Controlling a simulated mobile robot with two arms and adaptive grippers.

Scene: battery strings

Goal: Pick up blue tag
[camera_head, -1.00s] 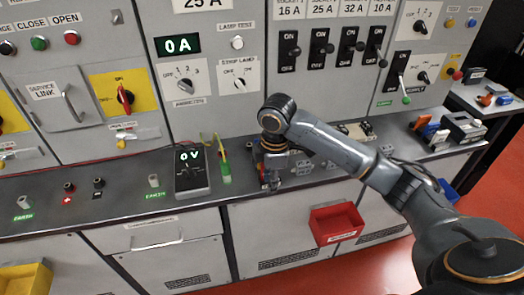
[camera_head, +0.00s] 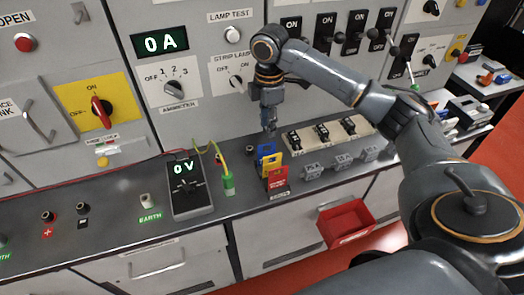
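The blue tag (camera_head: 265,149) stands on the grey bench ledge, at the back of a short row of tags. A yellow tag (camera_head: 272,163) and a red tag (camera_head: 278,181) stand in front of it. My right gripper (camera_head: 269,131) points down just above and behind the top of the blue tag. It seems apart from the tag, but the gap is hard to judge. Its fingers show edge-on, so their opening does not show. My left gripper is out of view.
A meter reading 0 V (camera_head: 189,187) and a green earth clip (camera_head: 228,184) stand left of the tags. Small grey blocks (camera_head: 343,161) and a strip of black switches (camera_head: 322,132) lie to the right. A red bin (camera_head: 344,222) hangs below the ledge. The panel rises close behind.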

